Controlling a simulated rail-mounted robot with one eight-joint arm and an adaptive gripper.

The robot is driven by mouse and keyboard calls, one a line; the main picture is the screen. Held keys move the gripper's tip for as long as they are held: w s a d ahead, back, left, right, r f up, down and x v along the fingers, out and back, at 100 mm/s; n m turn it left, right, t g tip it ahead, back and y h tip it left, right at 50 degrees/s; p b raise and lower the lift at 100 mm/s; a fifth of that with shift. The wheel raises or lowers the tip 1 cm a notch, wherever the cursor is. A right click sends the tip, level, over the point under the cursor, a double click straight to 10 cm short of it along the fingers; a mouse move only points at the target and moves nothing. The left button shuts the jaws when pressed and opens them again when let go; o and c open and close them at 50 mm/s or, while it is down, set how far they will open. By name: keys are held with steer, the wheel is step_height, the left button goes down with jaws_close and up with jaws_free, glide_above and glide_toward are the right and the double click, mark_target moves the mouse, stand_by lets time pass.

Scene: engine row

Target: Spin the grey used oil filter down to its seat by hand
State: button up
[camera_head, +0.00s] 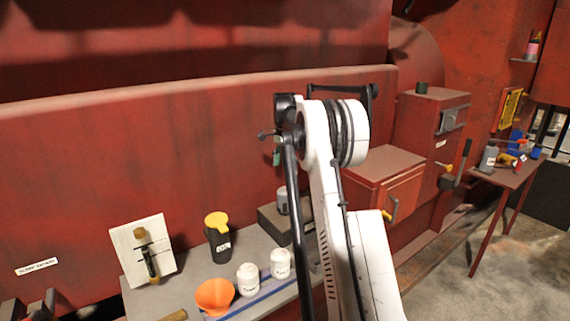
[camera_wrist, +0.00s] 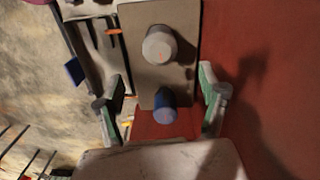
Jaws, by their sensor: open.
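A grey used oil filter (camera_wrist: 159,45) stands on a flat grey-brown block (camera_wrist: 183,80) in the wrist view. It appears as a round grey cylinder seen nearly end-on. Its threads and seat are hidden, so I cannot tell how far down it is. In the head view the grey filter (camera_head: 281,203) shows partly above the dark block (camera_head: 270,222), beside my arm. My gripper (camera_wrist: 160,80) is open, one finger on each side of the picture. The filter is beyond the fingertips, with nothing held. A blue cylinder (camera_wrist: 166,104) shows between the fingers.
The grey bench (camera_head: 185,272) holds two white filters (camera_head: 248,279), (camera_head: 280,263), an orange funnel (camera_head: 214,296), a dark oil bottle (camera_head: 217,240) and a white board (camera_head: 137,238). The red engine wall (camera_head: 150,170) rises close behind. A side table (camera_head: 508,174) with tools stands right.

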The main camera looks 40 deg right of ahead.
mark_target(285, 196)
steer(key=shift+f+n, duration=0.2)
steer(key=shift+n, duration=0.1)
step_height(285, 196, down, 14)
steer(key=shift+r+p, duration=0.25)
steer(key=shift+p, duration=0.5)
steer(key=c, duration=1.5)
steer(key=shift+f+m+b, duration=0.1)
steer(key=shift+m+b, duration=0.35)
steer(key=shift+m, duration=0.15)
steer(key=o, duration=1.5)
step_height(285, 196, up, 12)
steer(key=shift+r, duration=0.15)
